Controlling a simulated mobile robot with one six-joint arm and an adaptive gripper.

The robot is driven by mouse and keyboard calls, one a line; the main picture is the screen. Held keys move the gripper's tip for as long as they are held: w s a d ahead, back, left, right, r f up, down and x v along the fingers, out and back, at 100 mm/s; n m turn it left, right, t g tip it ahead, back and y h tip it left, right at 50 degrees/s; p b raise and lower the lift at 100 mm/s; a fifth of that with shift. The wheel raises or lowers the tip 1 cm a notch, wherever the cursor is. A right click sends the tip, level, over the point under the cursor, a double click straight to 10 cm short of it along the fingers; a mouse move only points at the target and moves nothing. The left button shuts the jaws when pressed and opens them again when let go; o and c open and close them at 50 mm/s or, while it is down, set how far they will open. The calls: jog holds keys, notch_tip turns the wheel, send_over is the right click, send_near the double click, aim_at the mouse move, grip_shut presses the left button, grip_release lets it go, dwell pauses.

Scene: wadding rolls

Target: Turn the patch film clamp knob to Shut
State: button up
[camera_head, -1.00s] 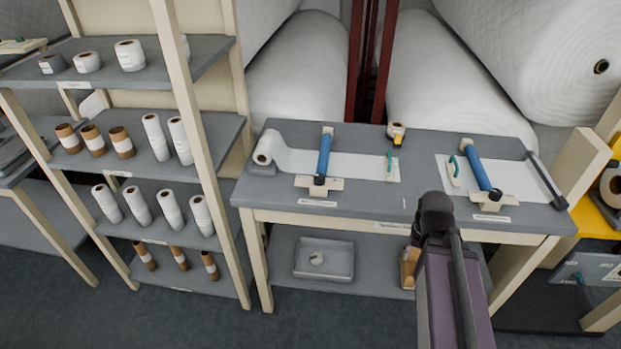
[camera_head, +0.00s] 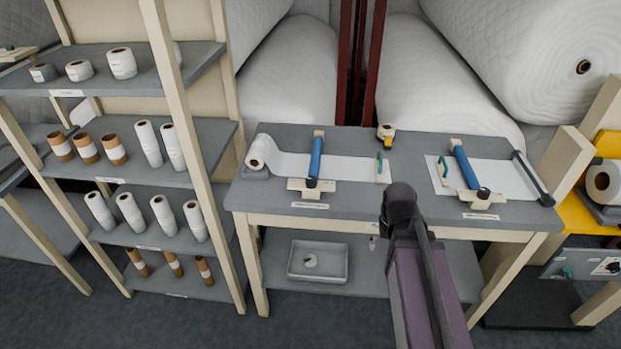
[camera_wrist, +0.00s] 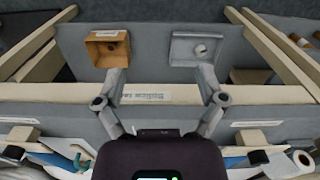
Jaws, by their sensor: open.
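Two blue clamp bars lie across white sheets on the bench, a left clamp (camera_head: 316,157) and a right clamp (camera_head: 465,166). Each has a black knob at its near end, the left knob (camera_head: 312,183) and the right knob (camera_head: 484,193), above a cream plate. The labels are too small to read, so I cannot tell which is the patch film clamp. In the wrist view, one black knob (camera_wrist: 258,157) shows at lower right. My gripper (camera_wrist: 161,77) is open and empty, its fingers spread over the bench's front edge, apart from both knobs. The head view does not show the fingers.
The bench (camera_head: 350,213) has a lower shelf with a grey tray (camera_head: 290,274) and a brown box (camera_wrist: 108,48). A tape dispenser (camera_head: 385,136) stands at the back. Teal handles stand beside the clamps. A rack of rolls (camera_head: 150,177) is at left.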

jog(key=w+a+r+n+p, duration=0.4)
jog(key=w+a+r+p, duration=0.35)
jog(key=w, duration=0.55)
notch_tip(320, 180, up, 8)
jog(key=n+p, duration=0.4)
jog(key=p, duration=0.3)
send_over(311, 179)
jog(key=shift+f, duration=0.1)
jog(key=shift+f, duration=0.1)
notch_tip(311, 179, down, 14)
jog(key=b, duration=1.3)
jog(key=shift+r+b, duration=0.2)
jog(key=shift+b, duration=0.15)
jog(key=shift+c, duration=0.2)
